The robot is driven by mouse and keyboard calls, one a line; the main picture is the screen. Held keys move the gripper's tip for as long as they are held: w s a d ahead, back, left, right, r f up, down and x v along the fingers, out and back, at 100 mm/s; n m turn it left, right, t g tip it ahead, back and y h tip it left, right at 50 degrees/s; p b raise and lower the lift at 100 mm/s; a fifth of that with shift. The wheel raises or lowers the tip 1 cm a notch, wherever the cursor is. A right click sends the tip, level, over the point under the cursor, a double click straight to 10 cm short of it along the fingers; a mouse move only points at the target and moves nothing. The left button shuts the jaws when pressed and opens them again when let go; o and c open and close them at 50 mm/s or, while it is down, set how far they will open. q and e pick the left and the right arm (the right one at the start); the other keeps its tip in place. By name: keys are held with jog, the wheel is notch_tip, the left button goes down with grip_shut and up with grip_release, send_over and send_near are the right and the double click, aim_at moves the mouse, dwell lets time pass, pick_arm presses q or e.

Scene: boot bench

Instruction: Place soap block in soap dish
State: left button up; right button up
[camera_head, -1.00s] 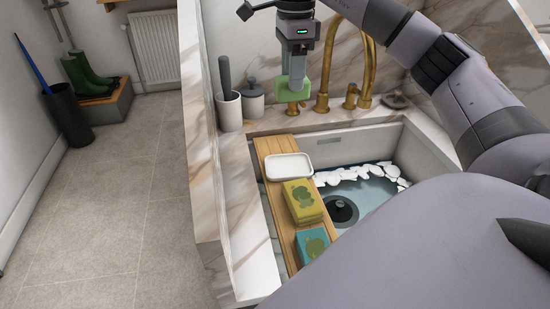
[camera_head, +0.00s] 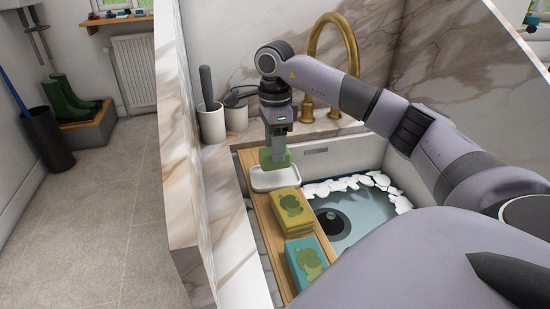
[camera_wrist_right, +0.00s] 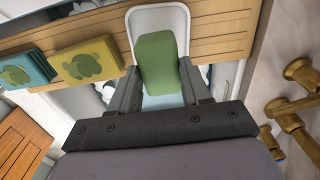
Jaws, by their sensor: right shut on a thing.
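The green soap block (camera_head: 270,160) is held between the fingers of my right gripper (camera_head: 279,152). It is at the white soap dish (camera_head: 275,182), over its far part in the head view. The gripper (camera_wrist_right: 159,88) has one finger on each side of the block. I cannot tell whether the block touches the dish floor. My left gripper is not in view.
The dish stands on a wooden board (camera_head: 263,215) across the sink (camera_head: 365,225). Yellow (camera_head: 291,208) and blue (camera_head: 307,258) printed packs lie nearer on the board.

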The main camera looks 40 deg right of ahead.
jog(key=shift+f, duration=1.75)
jog(key=shift+f, duration=0.15)
jog(key=o, duration=1.2)
jog(key=shift+c, duration=0.2)
notch_tip(320, 180, up, 12)
jog(key=p, duration=0.1)
jog(key=shift+r, duration=0.2)
